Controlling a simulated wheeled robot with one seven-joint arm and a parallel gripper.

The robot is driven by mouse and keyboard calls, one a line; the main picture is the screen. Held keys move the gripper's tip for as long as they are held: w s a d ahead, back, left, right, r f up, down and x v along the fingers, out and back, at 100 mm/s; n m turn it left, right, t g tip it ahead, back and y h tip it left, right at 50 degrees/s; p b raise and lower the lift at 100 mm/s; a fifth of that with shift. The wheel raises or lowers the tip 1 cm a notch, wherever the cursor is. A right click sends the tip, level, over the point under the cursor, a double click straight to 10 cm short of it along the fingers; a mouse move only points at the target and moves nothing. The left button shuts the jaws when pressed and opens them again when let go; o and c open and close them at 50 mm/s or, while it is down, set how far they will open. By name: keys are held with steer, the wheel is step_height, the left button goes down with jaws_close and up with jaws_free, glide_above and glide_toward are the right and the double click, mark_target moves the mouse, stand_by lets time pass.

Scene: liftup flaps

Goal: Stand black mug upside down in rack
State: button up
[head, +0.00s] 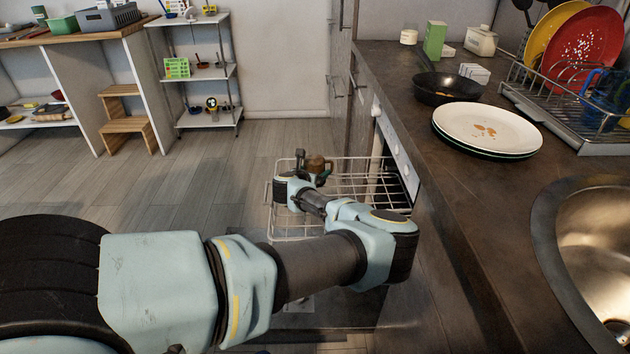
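A pale wire rack (352,166) is pulled out of the open dishwasher below the counter. My arm reaches across the near part of the rack, and its end is at the rack's left side. My gripper (306,164) is small and dark here, and its fingers are hard to make out. A dark, brownish mug-like thing (319,164) is right at the gripper, over the rack. I cannot tell whether the fingers hold it, which way up it is, or whether it touches the wires. My wrist hides part of the rack.
The counter (440,190) runs along the right, with a dark bowl (447,88), stacked plates (488,128), a dish drainer (595,141) and a sink (596,250). The open dishwasher door lies under my arm. The floor (180,190) left of the rack is clear.

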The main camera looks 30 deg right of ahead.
steer(key=shift+f, duration=0.85)
steer(key=shift+r, duration=0.15)
steer(key=o, duration=1.3)
steer(key=shift+o, duration=0.2)
